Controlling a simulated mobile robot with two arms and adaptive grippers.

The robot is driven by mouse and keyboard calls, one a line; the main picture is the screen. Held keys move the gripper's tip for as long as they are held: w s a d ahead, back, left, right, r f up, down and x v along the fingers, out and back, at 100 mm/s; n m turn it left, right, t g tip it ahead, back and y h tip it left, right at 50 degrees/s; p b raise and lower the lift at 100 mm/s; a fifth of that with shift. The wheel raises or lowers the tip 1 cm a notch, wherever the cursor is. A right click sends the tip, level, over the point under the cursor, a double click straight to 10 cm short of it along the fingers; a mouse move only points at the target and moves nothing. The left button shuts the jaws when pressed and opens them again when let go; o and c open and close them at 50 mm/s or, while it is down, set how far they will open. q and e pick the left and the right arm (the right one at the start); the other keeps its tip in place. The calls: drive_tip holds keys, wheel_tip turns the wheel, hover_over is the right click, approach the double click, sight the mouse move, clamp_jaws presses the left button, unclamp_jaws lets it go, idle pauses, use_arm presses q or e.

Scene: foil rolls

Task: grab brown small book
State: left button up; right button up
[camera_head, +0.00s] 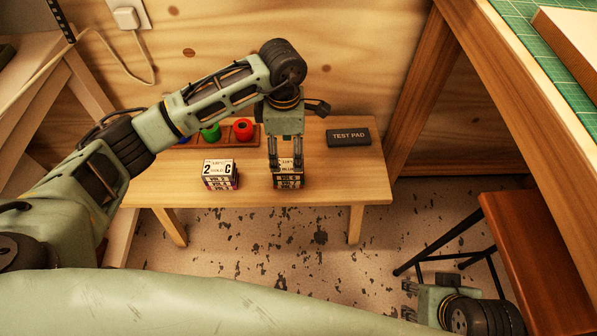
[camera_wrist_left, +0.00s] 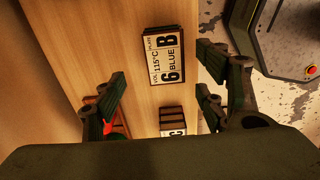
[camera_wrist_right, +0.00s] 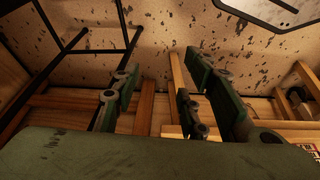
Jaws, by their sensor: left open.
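Two small stacks of labelled books or blocks stand on a low wooden bench. The left stack (camera_head: 220,174) has a white top reading "2 GOLD C". The right stack (camera_head: 288,179) has a top reading "6 BLUE B", clear in the left wrist view (camera_wrist_left: 166,56). I cannot tell which piece is the brown small book. My left gripper (camera_head: 286,163) points down at the right stack, its fingers partly covering the top; it is open, with nothing between the fingers in the left wrist view (camera_wrist_left: 162,95). My right gripper (camera_head: 407,300) is open and empty, away from the bench.
The low bench (camera_head: 340,180) also holds a dark "TEST PAD" (camera_head: 348,137) at right and a rack with a green roll (camera_head: 210,131) and a red roll (camera_head: 243,129) at back. A brown stool (camera_head: 540,265) stands at right. Speckled floor lies in front.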

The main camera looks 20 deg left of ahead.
sight(289, 166)
use_arm(q)
drive_tip(key=f, duration=0.2)
drive_tip(key=f+b, duration=0.1)
drive_tip(key=f, duration=0.1)
drive_tip(key=shift+s+d, duration=0.3)
drive_tip(key=shift+s, duration=0.1)
drive_tip(key=shift+w+f, duration=0.1)
drive_tip(key=shift+f, duration=0.75)
use_arm(e)
drive_tip(key=w, duration=0.1)
drive_tip(key=w+t, duration=0.1)
drive_tip(key=w, duration=0.1)
drive_tip(key=shift+a+f, duration=0.1)
drive_tip(key=shift+a, duration=0.3)
use_arm(q)
drive_tip(key=shift+c, duration=0.2)
drive_tip(key=c, duration=1.2)
drive_tip(key=shift+r, duration=0.1)
drive_tip(key=shift+c, duration=0.2)
